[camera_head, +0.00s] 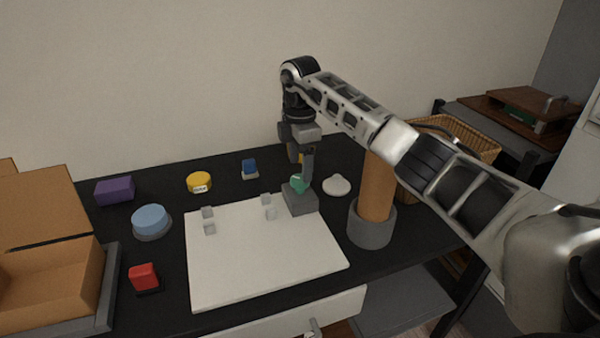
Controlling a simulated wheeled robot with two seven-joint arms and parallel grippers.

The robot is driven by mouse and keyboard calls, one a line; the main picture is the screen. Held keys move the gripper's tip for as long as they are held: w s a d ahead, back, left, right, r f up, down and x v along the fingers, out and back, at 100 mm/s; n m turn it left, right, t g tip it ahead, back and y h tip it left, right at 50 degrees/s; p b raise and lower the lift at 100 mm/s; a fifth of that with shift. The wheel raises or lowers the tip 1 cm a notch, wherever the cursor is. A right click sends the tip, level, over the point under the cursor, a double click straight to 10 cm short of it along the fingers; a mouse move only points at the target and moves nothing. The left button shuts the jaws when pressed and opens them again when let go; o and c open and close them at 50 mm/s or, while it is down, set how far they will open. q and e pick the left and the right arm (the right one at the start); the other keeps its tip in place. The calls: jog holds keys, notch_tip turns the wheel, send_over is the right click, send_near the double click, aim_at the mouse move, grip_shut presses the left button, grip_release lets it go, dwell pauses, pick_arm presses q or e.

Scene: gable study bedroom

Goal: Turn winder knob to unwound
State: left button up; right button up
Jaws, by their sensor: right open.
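A small green knob (299,184), which looks like the winder knob, sits on a grey block (300,202) at the back right of a white board (250,260). My right gripper (302,168) points down at the knob from above and behind. Its fingers are open, and one finger hides part of the knob's right side. I cannot tell whether a finger touches the knob. Any mark for the knob's turn is too small to read. My left gripper is not in view.
Several small grey cubes (208,229) lie on the board. A thick orange cylinder in a grey cup (371,225) stands to the right, below my right arm. A white domed thing (336,185) is close to the knob. An open cardboard box (60,270) is at left.

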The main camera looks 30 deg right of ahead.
aim_at(300, 178)
jog(key=shift+f, duration=1.75)
jog(key=c, duration=1)
jog(key=shift+o, duration=0.2)
jog(key=shift+n, duration=0.3)
